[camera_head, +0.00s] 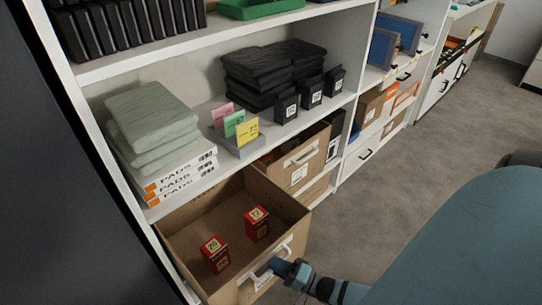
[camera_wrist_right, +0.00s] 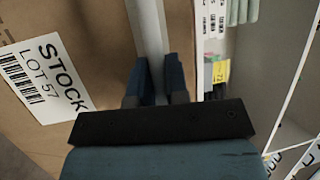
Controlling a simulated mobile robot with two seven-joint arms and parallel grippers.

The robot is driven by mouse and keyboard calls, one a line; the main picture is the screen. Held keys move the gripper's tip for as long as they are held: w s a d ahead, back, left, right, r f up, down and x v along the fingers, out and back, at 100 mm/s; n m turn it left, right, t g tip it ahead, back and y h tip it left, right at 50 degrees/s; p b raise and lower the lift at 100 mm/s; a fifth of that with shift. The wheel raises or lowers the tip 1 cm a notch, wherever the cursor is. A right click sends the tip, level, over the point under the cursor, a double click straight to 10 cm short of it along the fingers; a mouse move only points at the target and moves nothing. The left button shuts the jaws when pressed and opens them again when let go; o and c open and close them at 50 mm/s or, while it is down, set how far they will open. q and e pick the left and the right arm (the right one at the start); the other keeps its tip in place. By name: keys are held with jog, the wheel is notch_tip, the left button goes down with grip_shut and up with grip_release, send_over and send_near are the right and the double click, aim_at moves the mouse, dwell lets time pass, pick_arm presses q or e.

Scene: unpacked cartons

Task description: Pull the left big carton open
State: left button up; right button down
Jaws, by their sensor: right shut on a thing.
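The left big carton (camera_head: 180,238) is brown and stands pulled out of the lowest shelf bay, its open top showing the inside. Two small red boxes, one at the left (camera_head: 215,254) and one at the right (camera_head: 257,223), stand in it. My right gripper (camera_head: 276,265) is at the white handle (camera_head: 285,250) on the carton's front. In the right wrist view its two blue fingers (camera_wrist_right: 154,82) are shut on the handle bar (camera_wrist_right: 148,35), beside the carton's STOCK label (camera_wrist_right: 45,78). My left gripper is not in view.
A second brown carton (camera_head: 298,160) with a white handle sits to the right in the lower bay. Above are folded green pads (camera_head: 150,115), a card holder (camera_head: 237,145) and black cloths (camera_head: 270,75). Grey floor (camera_head: 400,165) to the right is free.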

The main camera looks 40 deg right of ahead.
jog(key=shift+s+d, duration=0.1)
jog(key=shift+s, duration=0.3)
jog(key=c, duration=1.1)
grip_release()
jog(key=shift+c, duration=0.2)
